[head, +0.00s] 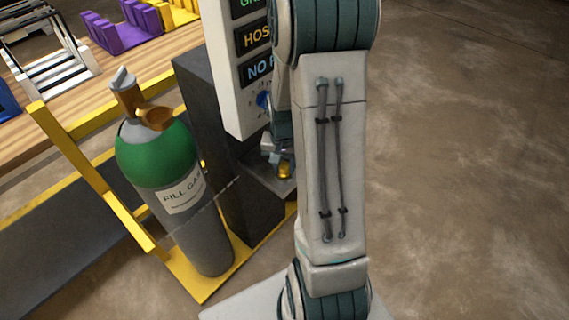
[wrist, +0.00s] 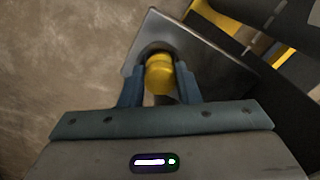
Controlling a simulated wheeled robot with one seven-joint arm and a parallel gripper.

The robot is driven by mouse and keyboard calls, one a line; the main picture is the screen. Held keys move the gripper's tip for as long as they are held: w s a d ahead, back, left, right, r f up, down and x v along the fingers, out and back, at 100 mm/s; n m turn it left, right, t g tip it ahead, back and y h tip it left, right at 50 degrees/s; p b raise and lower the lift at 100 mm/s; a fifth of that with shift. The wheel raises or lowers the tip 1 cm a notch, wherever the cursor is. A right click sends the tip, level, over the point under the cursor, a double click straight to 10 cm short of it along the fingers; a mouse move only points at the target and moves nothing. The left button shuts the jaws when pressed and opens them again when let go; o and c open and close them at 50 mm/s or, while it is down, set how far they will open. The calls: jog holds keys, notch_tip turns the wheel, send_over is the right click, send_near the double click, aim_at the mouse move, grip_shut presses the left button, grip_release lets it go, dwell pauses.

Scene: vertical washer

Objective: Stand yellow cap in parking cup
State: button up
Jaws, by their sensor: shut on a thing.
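The yellow cap (wrist: 159,74) sits between the two fingers of my gripper (wrist: 160,88) in the wrist view, and the gripper is shut on it. Just past the cap is a dark round opening in a grey plate (wrist: 205,57), which looks like the parking cup. The cap's far end overlaps this opening in the picture; I cannot tell how deep it sits. In the head view, a small part of the yellow cap (head: 285,171) shows beside my gripper (head: 279,160), low on the dark post, partly hidden by my arm.
A green and grey gas cylinder (head: 165,180) stands on a yellow-edged base left of the dark post (head: 225,140). A panel with lit signs (head: 243,70) is above the gripper. A wooden bench (head: 100,75) holds purple and yellow racks. Floor at right is clear.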

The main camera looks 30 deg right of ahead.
aim_at(284, 166)
jog(key=shift+f, duration=0.2)
jog(key=o, duration=1)
jog(key=shift+c, duration=0.2)
notch_tip(284, 166, up, 12)
jog(key=p, duration=0.1)
jog(key=s+a+r+n+t, duration=0.2)
jog(key=s+a+r+n, duration=0.5)
jog(key=s+a, duration=0.5)
jog(key=shift+r, duration=0.45)
jog(key=shift+r, duration=0.1)
